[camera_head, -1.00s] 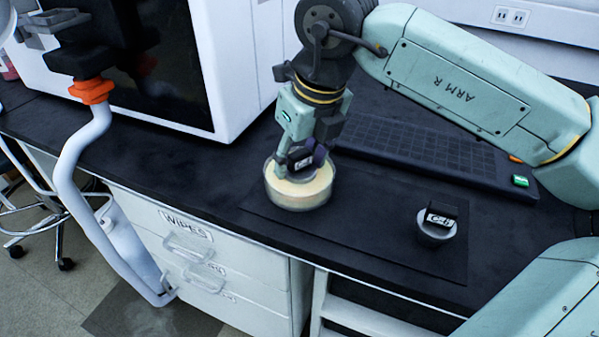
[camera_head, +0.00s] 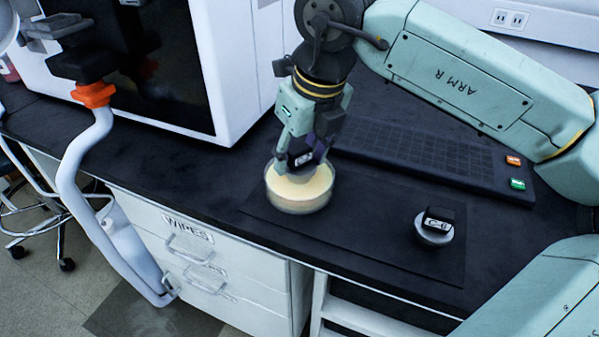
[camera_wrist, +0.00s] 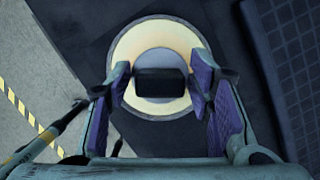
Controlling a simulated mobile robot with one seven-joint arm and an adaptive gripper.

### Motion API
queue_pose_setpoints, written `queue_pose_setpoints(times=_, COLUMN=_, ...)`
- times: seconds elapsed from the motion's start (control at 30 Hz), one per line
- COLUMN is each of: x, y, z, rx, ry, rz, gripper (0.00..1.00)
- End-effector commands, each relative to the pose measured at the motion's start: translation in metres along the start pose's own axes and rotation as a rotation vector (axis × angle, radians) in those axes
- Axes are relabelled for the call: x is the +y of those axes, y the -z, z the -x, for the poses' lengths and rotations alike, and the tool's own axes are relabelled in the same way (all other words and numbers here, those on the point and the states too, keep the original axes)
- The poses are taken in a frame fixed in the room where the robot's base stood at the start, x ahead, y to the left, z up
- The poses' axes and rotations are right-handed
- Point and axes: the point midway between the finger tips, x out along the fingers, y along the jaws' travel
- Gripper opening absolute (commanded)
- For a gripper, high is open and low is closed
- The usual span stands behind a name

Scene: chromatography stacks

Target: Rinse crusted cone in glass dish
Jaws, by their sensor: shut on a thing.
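My gripper (camera_wrist: 161,95) is shut on a cone (camera_wrist: 160,82) by its dark, labelled top block, which also shows between the fingers in the head view (camera_head: 302,160). The cone is over the glass dish (camera_head: 300,200), with its lower part inside the rim. The dish holds pale yellow liquid and stands on a dark mat; it shows as a pale ring in the wrist view (camera_wrist: 126,46). The cone's lower end and any crust are hidden. A second grey cone (camera_head: 434,233) with a black labelled top stands upright on the mat at the right.
A dark gridded rack (camera_head: 420,150) with orange and green buttons lies behind the mat (camera_head: 370,240). A white instrument (camera_head: 235,60) stands at the back left. The bench's front edge runs close before the dish. The mat between dish and second cone is clear.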

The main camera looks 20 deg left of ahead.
Motion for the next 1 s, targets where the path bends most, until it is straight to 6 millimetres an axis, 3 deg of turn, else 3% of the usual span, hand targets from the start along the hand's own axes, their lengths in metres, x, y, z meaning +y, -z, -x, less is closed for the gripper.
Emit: queue_pose_setpoints(times=1.0, x=0.0, y=-0.02, z=0.072, rx=-0.001, ry=0.001, rz=0.0, gripper=0.08)
